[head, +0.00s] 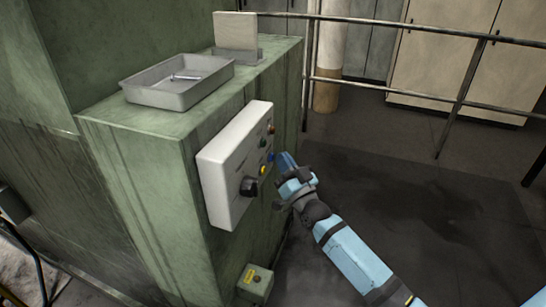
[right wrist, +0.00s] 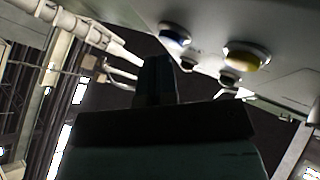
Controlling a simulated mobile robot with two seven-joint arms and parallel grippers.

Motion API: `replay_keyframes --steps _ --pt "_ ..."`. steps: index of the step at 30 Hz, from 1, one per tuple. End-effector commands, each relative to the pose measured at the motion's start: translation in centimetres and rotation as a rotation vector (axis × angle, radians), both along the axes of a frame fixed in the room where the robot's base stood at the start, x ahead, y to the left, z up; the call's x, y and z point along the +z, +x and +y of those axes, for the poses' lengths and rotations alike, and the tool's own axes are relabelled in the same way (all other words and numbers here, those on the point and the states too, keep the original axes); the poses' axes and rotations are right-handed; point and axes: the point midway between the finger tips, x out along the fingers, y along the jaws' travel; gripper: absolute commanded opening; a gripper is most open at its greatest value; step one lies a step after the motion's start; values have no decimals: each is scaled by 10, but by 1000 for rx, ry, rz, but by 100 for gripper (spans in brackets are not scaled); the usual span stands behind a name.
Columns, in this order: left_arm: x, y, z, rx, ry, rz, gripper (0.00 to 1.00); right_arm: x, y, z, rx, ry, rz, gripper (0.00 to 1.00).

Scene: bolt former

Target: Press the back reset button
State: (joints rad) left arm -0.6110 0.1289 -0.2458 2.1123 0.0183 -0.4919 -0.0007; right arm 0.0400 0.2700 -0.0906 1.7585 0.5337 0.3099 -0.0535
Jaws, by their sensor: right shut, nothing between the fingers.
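The white control panel (head: 232,170) is mounted on the side of the green machine. It carries a blue button (head: 270,157), a yellow button (head: 263,170), red and green buttons near its top, and a black knob (head: 249,186). No label that I can read marks a reset button. My right gripper (head: 281,158) is shut and empty, its tip close beside the blue button; I cannot tell whether they touch. In the right wrist view the dark gripper tip (right wrist: 156,70) lies below the blue button (right wrist: 174,36) and left of the yellow button (right wrist: 245,57). My left gripper is not in view.
A grey tray (head: 165,98) with a bolt (head: 186,77) rests on the machine top, near an upright plate (head: 235,32). A small box (head: 255,283) sits low on the machine. Metal railing (head: 450,115) runs behind; the floor at right is clear.

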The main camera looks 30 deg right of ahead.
Motion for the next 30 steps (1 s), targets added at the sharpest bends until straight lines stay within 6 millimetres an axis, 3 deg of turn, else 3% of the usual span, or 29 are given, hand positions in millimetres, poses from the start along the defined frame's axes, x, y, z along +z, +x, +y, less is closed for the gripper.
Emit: replay_keyframes --steps 14,30 --pt "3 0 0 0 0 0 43 0 -7 -6 -1 -2 -1 0" --pt "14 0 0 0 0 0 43 1 -43 -36 -1 -2 0 0"
